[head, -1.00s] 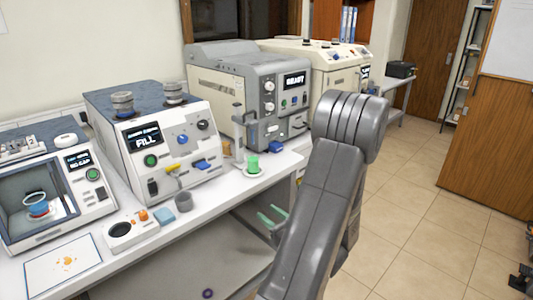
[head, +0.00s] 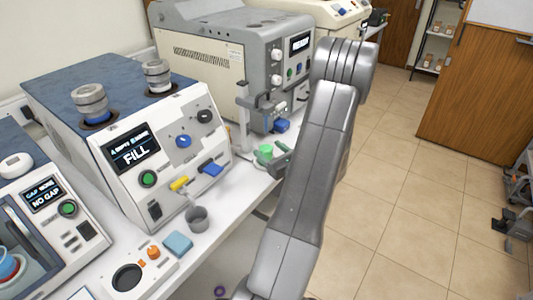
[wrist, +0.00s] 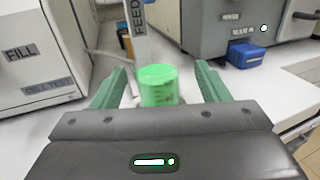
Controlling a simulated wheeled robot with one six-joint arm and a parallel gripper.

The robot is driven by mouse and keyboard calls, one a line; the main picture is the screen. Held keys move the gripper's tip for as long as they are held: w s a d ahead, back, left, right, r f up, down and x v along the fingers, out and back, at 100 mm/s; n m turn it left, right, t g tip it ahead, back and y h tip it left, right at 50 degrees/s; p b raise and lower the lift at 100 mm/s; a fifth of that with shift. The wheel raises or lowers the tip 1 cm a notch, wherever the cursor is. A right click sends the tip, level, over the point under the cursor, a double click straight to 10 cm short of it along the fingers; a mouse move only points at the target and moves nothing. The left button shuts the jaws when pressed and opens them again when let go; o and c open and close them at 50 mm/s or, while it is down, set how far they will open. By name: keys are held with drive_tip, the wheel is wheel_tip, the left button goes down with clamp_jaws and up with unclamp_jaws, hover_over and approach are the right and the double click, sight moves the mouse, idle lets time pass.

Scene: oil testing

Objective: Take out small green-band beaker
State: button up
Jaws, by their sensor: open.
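The small beaker, green all over in these views, stands upright in the wrist view (wrist: 158,88) between the two green fingers of my gripper (wrist: 160,72). The fingers are open, with a visible gap on each side of the beaker. In the head view the beaker (head: 265,152) is at the table's edge, beside the foot of a grey upright post (head: 243,118). My gripper (head: 275,161) is just right of it there, partly hidden by my arm. What lies under the beaker is mostly hidden.
A white machine reading FILL (head: 150,140) stands left of the beaker. A grey machine (head: 225,60) with a blue part (wrist: 246,56) stands behind. A grey cup (head: 196,218) and a blue block (head: 178,243) are on the table (head: 222,203).

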sight(262, 144)
drive_tip(key=shift+p+x, duration=0.5)
drive_tip(key=shift+x, duration=1.45)
drive_tip(key=shift+s+a, duration=0.15)
drive_tip(key=c, duration=1.1)
drive_tip(key=shift+c, duration=0.2)
drive_tip(key=shift+r, duration=0.2)
drive_tip(key=shift+r+b, duration=0.35)
drive_tip(key=shift+r, duration=1.35)
drive_tip(key=b+v, duration=0.3)
drive_tip(key=v, duration=1.5)
